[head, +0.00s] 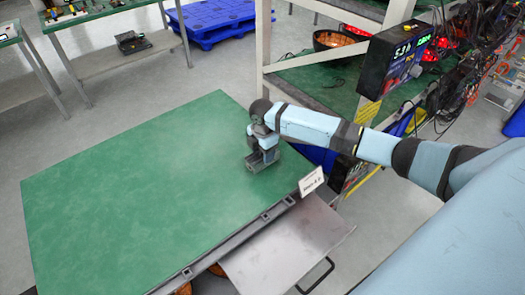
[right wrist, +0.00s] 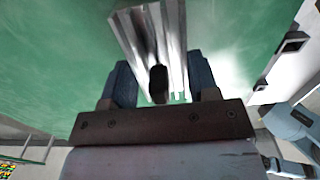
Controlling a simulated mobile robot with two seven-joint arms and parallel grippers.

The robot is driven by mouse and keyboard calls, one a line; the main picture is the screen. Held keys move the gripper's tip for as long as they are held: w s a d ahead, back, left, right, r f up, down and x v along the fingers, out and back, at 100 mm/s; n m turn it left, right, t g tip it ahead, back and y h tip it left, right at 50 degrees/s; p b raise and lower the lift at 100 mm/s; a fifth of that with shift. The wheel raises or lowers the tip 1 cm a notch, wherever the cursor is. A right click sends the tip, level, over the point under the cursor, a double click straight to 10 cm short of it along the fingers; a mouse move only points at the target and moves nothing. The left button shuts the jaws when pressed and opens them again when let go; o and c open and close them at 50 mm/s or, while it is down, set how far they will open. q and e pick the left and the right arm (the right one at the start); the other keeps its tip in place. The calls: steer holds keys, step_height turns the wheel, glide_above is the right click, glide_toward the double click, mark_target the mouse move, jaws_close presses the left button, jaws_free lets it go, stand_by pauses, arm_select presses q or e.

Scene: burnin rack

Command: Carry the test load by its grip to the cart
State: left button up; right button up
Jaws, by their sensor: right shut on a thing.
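The test load (right wrist: 147,35) is a silver, finned metal block with a dark grip (right wrist: 158,82), seen in the right wrist view. My right gripper (right wrist: 160,88) is shut on it, one finger on each side of the grip. In the head view my right gripper (head: 263,148) points down over the right part of a large green top (head: 120,190), and the grey load (head: 262,161) shows just under it. I cannot tell whether the load touches the top. The green top has a white label at its right corner and may be the cart. My left gripper is not in view.
A metal panel (head: 285,248) with a black handle juts out below the green top's near edge. A rack (head: 320,85) with a digital display box (head: 395,60), glowing red lamps and cables stands at upper right. A blue pallet (head: 210,20) lies behind. The green top is otherwise bare.

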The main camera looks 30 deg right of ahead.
steer(key=shift+f, duration=0.1)
steer(key=o, duration=1)
steer(key=shift+o, duration=0.2)
step_height(320, 180, up, 12)
